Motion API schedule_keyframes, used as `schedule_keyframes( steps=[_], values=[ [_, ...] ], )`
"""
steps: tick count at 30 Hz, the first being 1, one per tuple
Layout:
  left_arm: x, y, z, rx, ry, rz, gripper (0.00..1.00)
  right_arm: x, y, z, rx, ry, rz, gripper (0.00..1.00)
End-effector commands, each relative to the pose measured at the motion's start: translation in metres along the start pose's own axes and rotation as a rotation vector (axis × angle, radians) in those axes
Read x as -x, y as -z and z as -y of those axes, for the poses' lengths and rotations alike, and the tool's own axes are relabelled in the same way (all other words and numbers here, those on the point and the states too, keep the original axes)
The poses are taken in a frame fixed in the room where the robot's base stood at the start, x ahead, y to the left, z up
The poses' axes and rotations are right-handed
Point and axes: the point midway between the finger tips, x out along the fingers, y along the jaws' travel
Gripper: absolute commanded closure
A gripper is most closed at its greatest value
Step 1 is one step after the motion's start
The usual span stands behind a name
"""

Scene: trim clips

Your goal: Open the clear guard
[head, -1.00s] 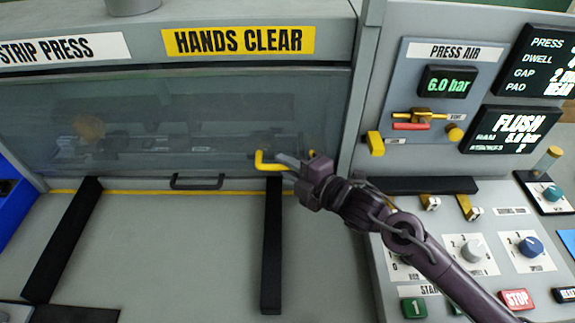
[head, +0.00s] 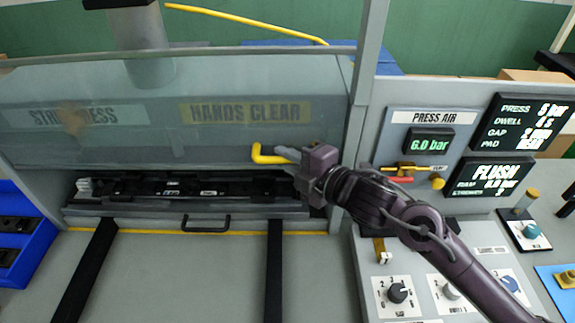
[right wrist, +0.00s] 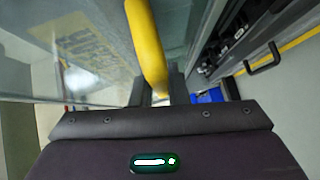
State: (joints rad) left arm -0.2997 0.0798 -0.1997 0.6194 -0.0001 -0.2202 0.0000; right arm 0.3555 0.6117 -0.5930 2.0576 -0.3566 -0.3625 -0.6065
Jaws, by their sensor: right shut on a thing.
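The clear guard (head: 130,141) is a see-through panel across the front of the press. It is raised, with its lower edge above an open gap, and the press labels show through it. Its yellow handle (head: 268,156) is at the guard's lower right. My right gripper (head: 292,155) is shut on the yellow handle; the handle (right wrist: 147,45) also runs between the fingers in the right wrist view. Inside the gap lies a dark fixture (head: 190,187) with small parts on it. My left gripper is not in view.
A small black pull handle (head: 206,223) sits on the front edge below the gap. Two black rails (head: 84,270) run forward on the grey table. A blue bin (head: 22,235) stands at the left. The control panel (head: 447,113) with screens and knobs is at the right.

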Motion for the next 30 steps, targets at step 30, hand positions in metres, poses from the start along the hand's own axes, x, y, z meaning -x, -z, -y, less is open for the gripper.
schedule_keyframes(
  steps=[30],
  values=[
    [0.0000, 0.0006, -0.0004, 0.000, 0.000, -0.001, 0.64, 0.0079, -0.0004, -0.0053, 0.001, 0.001, 0.002, 0.64]
  ],
)
